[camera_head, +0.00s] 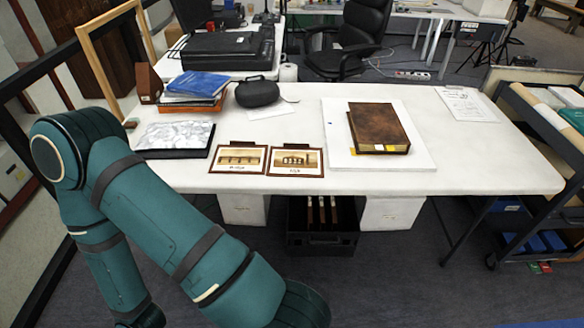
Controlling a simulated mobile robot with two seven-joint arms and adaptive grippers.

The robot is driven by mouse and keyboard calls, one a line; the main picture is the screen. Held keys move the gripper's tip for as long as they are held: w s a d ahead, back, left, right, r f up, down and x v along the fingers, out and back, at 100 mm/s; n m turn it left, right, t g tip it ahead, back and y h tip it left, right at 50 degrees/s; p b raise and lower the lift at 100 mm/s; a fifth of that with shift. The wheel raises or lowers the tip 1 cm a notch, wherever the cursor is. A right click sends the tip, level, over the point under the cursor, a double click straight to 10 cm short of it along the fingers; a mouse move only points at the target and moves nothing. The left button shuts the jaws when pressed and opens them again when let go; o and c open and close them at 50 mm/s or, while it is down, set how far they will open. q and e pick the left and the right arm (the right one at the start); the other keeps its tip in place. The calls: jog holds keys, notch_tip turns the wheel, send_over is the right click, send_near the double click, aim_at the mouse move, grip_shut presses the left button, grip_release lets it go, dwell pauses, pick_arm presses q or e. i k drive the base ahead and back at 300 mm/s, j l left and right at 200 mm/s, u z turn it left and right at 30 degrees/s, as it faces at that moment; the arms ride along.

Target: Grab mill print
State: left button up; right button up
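Two small framed prints lie flat, side by side, near the front edge of the white table (460,172). The left print (238,158) has a brown border and shows a long, low dark structure. The right print (294,161) has a brown border and shows a building-like shape. Each has a dark caption below its picture, too small to read surely, so I cannot tell which is the mill print. My teal left arm crosses the lower left, in front of the table. Neither gripper is in view.
A brown leather-bound book (378,127) lies on a white board (335,140) to the right. A grey-patterned book (176,138) lies left of the prints. Stacked books (197,88) and a black case (257,91) stand behind. A cart (545,130) flanks the right end.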

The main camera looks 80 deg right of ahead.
aim_at(291, 159)
jog(key=z, duration=2.35)
